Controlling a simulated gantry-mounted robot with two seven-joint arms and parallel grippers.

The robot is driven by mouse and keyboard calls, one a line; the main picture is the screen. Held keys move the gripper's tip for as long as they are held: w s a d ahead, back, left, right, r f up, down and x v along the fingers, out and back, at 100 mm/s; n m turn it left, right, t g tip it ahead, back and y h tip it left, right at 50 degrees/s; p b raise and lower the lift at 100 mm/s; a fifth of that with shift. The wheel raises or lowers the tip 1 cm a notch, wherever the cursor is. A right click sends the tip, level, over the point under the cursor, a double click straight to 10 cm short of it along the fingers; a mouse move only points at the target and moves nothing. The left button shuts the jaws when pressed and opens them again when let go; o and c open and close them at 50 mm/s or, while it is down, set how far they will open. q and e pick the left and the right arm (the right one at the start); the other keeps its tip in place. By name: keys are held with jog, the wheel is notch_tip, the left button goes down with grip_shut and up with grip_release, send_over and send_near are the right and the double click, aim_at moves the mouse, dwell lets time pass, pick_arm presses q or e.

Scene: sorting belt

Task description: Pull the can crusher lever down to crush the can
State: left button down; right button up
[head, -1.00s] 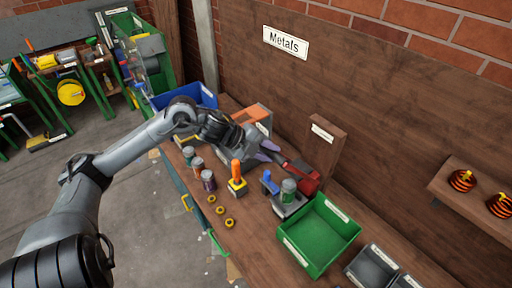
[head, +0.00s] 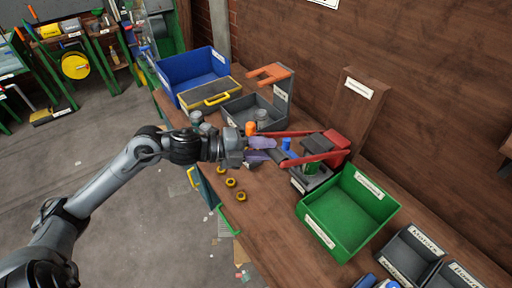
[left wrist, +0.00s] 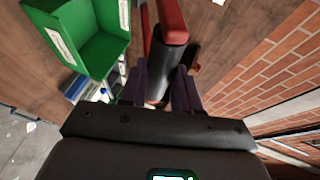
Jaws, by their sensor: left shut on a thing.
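The can crusher (head: 334,146) stands on the bench with red arms, its lever reaching left to a dark grip. My left gripper (head: 270,151), with purple fingers, is shut on the lever's dark grip at about bench-tool height. In the left wrist view the red lever (left wrist: 171,18) and its dark grip (left wrist: 165,62) lie between the two fingers. A green can (head: 311,168) stands in the crusher, under a dark press block and partly hidden by the lever. Whether it is deformed I cannot tell. My right gripper is not in view.
A green bin (head: 325,234) stands just right of the crusher. A blue bin (head: 180,76), a yellow-edged case (head: 209,97) and a grey tray with an orange-topped stand (head: 268,73) are further back. Yellow rings (head: 230,183) lie near the front edge. Grey bins (head: 409,259) stand at lower right.

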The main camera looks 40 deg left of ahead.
pick_arm(q)
jog(key=shift+s+f, duration=0.1)
jog(key=shift+f, duration=0.1)
jog(key=c, duration=0.8)
grip_release()
jog(key=shift+r, duration=0.15)
jog(key=shift+s+a+r, duration=0.1)
jog(key=shift+s+a, duration=0.25)
jog(key=shift+s, duration=0.1)
jog(key=v, duration=0.9)
jog(key=shift+s, duration=0.2)
jog(key=shift+a, duration=0.15)
jog(key=shift+c, duration=0.3)
